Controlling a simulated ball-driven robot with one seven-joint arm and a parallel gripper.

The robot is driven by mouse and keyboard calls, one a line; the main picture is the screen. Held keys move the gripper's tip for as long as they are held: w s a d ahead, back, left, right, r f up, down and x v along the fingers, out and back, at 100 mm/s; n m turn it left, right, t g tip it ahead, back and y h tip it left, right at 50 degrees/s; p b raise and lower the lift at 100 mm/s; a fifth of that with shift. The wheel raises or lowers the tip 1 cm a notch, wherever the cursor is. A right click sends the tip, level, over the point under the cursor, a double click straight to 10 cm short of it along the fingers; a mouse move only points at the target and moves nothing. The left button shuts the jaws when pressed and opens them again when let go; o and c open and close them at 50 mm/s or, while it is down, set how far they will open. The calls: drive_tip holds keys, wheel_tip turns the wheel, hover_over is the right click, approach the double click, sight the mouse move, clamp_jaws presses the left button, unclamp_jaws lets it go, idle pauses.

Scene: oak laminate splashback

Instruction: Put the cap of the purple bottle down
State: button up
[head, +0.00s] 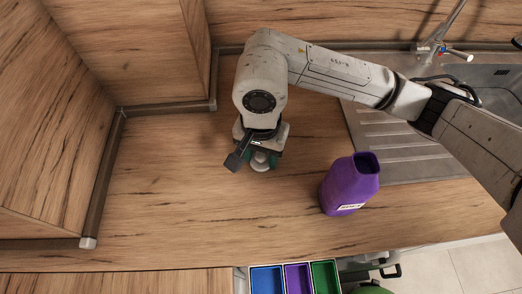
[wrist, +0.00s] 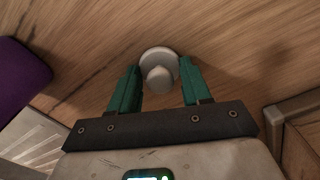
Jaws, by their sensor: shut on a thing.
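The purple bottle (head: 345,190) stands uncapped on the wooden worktop, its dark mouth showing at the top; part of it also shows at the left of the wrist view (wrist: 18,82). The cap (wrist: 158,62) is pale grey-white, round and wide with a narrower knob. It also shows below my gripper in the head view (head: 261,162). My gripper (wrist: 160,72) has green fingers, one on each side of the cap, and is shut on it. It is over the worktop, left of the bottle. Whether the cap touches the worktop I cannot tell.
A steel sink with a ribbed drainer (head: 400,140) and a tap (head: 435,45) lies at the right. Blue, purple and green bins (head: 296,264) stand below the front edge. Wooden walls (head: 60,120) close off the left. The worktop (head: 180,190) left of my gripper is clear.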

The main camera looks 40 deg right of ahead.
sight(261, 154)
drive_tip(key=shift+f, duration=0.15)
drive_tip(key=o, duration=1)
drive_tip(key=shift+r, duration=0.2)
wheel_tip(261, 154, up, 12)
drive_tip(key=shift+b, duration=0.85)
